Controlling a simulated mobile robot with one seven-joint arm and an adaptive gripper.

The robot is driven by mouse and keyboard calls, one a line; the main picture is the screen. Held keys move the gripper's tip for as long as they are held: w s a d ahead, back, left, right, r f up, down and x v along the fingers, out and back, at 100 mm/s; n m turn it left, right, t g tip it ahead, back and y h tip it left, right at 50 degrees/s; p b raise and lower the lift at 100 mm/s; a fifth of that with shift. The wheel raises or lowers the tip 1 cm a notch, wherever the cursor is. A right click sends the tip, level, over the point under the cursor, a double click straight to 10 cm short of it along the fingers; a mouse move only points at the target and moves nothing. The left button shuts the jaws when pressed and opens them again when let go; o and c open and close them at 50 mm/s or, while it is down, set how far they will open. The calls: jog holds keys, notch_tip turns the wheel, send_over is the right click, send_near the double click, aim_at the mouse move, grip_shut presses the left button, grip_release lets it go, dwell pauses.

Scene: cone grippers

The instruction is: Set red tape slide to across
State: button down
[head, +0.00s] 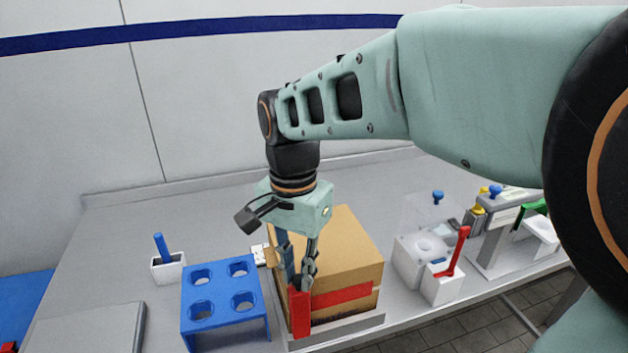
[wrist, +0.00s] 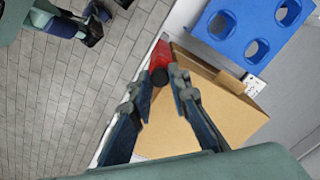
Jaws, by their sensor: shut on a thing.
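The red tape slide (head: 301,314) is an upright red block at the front left corner of a cardboard box (head: 345,250). A red band (head: 345,295) runs along the box's front face to its right. My gripper (head: 302,285) points down and is shut on the slide's top; the fingers partly hide it. In the wrist view the red slide (wrist: 159,54), with a dark round end, lies between the fingertips of my gripper (wrist: 160,80), beside the edge of the box (wrist: 205,105).
A blue rack with round holes (head: 226,333) stands just left of the box. A white holder with a blue stick (head: 168,266) is farther left. A white block with a red lever (head: 442,285) and other fixtures stand right. The table's front edge is close.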

jog(key=shift+a+r, duration=0.1)
jog(key=shift+a, duration=0.1)
jog(key=c, duration=1.8)
grip_release()
jog(key=shift+s+a, duration=0.1)
